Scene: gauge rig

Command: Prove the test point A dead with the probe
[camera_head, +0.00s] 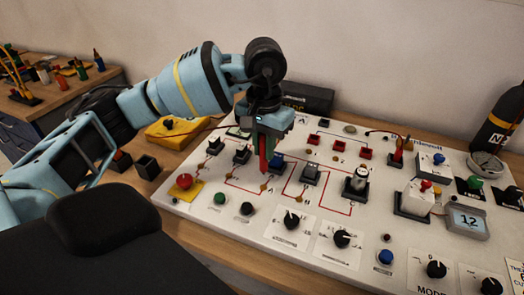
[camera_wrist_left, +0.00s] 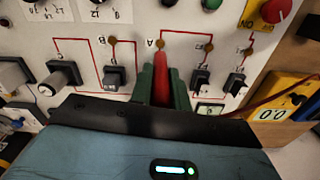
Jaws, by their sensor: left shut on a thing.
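My left gripper (camera_head: 266,158) is shut on the red probe (camera_head: 263,153), which points down at the panel (camera_head: 222,226). In the left wrist view the red probe (camera_wrist_left: 162,82) stands between the green fingers of my left gripper (camera_wrist_left: 164,90). Its tip is close to the test point A (camera_wrist_left: 161,44), a brass dot beside the letter A. I cannot tell whether the tip touches it. In the head view the test point A (camera_head: 264,187) lies just below the tip. The yellow meter (camera_head: 170,132) lies left of the panel. Its display reads 0.0 in the left wrist view (camera_wrist_left: 272,113). My right gripper is not in view.
A red lead (camera_wrist_left: 272,95) runs to the meter. A small black open box (camera_head: 147,167) stands left of the panel. A dark bottle (camera_head: 497,118) stands at right.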

